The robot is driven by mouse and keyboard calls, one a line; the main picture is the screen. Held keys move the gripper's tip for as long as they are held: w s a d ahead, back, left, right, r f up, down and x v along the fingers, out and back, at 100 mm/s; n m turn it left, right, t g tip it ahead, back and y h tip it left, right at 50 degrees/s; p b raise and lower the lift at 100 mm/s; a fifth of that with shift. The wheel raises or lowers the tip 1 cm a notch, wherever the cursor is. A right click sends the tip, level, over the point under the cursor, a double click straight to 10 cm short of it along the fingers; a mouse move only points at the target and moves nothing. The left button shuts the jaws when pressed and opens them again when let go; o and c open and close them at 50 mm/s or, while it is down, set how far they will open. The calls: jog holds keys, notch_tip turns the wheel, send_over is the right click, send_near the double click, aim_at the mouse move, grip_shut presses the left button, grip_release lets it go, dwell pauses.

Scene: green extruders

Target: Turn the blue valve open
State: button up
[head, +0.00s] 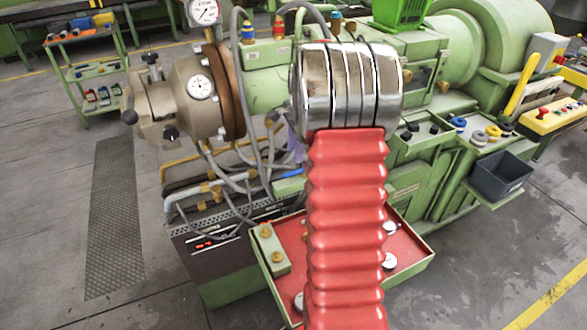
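A small blue bar (288,174), like a lever handle, shows low on the machine, just left of the red ribbed column. Its right end meets the column's edge in the picture, so part of it may be hidden. I cannot tell whether it is the valve handle or how it is set. Two small fittings with blue parts stand higher up, one at the upper left of the barrel (248,30) and one above the chrome bands (336,20). My gripper is not in view.
The red ribbed column (346,230) rises from the bottom edge to the chrome bands (350,84) and blocks the middle. A red tray (405,255) lies around its lower part. Hoses (235,170) hang at left.

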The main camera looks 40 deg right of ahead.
aim_at(292, 172)
jog(key=f, duration=0.3)
jog(key=w+f, duration=0.1)
jog(key=f, duration=0.2)
jog(key=w+f, duration=0.1)
jog(key=f, duration=0.2)
jog(key=shift+d+f, duration=0.25)
jog(key=shift+f, duration=0.15)
jog(key=shift+c, duration=0.5)
grip_shut()
jog(key=shift+s, duration=0.1)
jog(key=shift+d, duration=0.15)
